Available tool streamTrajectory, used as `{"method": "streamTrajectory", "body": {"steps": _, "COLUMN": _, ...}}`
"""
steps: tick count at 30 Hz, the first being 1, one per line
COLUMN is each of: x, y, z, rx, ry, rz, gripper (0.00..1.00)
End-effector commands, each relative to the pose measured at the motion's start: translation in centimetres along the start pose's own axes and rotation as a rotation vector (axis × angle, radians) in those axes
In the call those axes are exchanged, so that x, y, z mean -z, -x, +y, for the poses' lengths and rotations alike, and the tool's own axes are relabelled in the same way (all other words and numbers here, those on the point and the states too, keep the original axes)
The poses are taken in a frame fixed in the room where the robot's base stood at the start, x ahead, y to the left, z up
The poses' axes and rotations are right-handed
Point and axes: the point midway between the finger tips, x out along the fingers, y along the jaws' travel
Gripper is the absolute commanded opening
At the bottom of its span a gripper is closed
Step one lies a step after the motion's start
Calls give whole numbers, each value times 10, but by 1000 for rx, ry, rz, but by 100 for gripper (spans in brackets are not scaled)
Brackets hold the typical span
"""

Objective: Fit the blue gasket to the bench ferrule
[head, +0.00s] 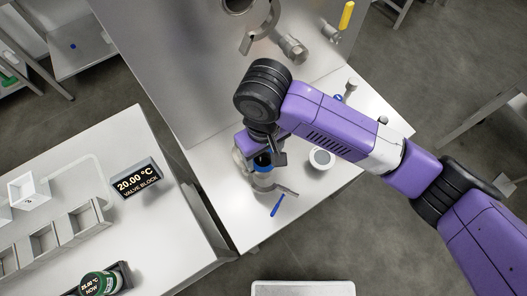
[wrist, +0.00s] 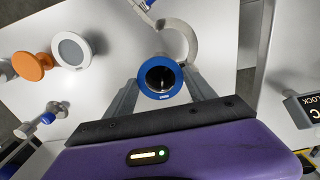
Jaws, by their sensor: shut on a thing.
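The blue gasket (wrist: 148,88) is a blue ring in the wrist view, between the two grey fingers of my gripper (wrist: 161,86), which is shut on it. A dark round opening with a metallic inner wall shows through the ring. In the head view the blue gasket (head: 263,161) shows below my wrist, over a grey metal piece (head: 263,182) on the bench, probably the bench ferrule. My arm and gripper hide part of it. I cannot tell whether the gasket touches the ferrule or is just above it.
A curved grey clamp (wrist: 188,36) with a blue handle (head: 277,205) lies beside the gasket. A white-rimmed grey disc (wrist: 71,50) and an orange disc (wrist: 30,66) stand left in the wrist view.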

Motion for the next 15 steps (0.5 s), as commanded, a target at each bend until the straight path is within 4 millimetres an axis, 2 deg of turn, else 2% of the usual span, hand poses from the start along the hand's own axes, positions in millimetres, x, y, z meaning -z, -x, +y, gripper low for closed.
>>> {"method": "streamTrajectory", "body": {"steps": 15, "x": 0, "y": -13, "z": 0, "rx": 1, "ry": -1, "rz": -1, "gripper": 15}}
